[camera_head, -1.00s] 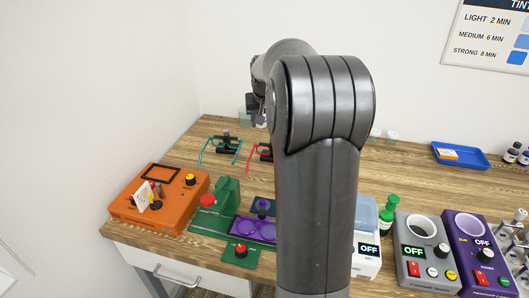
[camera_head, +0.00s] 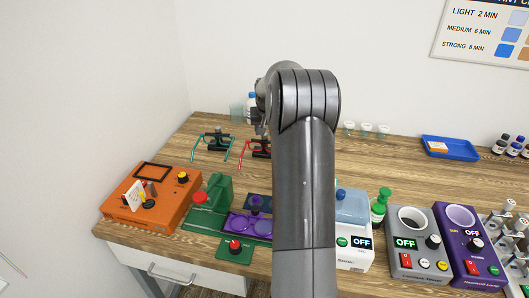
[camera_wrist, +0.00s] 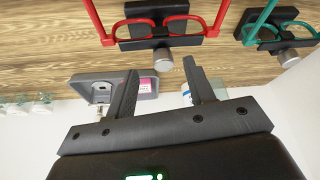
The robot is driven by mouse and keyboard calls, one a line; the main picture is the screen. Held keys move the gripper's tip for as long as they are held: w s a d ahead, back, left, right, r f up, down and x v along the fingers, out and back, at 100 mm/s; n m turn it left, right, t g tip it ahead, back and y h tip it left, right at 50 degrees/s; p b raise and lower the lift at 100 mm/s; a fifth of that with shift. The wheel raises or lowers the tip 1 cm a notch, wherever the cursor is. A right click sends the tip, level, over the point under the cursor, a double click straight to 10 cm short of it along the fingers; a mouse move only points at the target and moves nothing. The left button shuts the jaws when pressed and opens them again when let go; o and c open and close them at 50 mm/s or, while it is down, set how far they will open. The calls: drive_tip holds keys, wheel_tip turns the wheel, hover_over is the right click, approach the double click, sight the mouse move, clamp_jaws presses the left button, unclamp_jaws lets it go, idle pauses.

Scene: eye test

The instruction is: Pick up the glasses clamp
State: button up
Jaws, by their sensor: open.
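Two black clamps with silver knobs hold spectacle frames at the back left of the table. One clamp (camera_wrist: 138,43) holds red glasses (camera_wrist: 180,20); its knob points toward my fingers. The other clamp (camera_wrist: 272,45) holds green glasses (camera_wrist: 262,20) and is at the upper right of the wrist view. In the head view, the green glasses (camera_head: 226,153) show beside the red glasses (camera_head: 243,151), which my arm partly covers. My gripper (camera_wrist: 160,66) is open and empty. In the wrist view, its fingertips appear just below the red glasses' clamp knob, with no visible contact.
A grey tray (camera_wrist: 147,94) with a pink-labelled item lies beside one finger in the wrist view. Small clear cups (camera_head: 366,128) and a blue tray (camera_head: 450,155) stand at the back right. An orange device (camera_head: 170,213) and grey and purple OFF units line the front. The middle right is bare wood.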

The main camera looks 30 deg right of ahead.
sight(265, 135)
drive_tip(key=x, duration=0.4)
drive_tip(key=shift+a, duration=0.2)
drive_tip(key=shift+c, duration=0.2)
clamp_jaws()
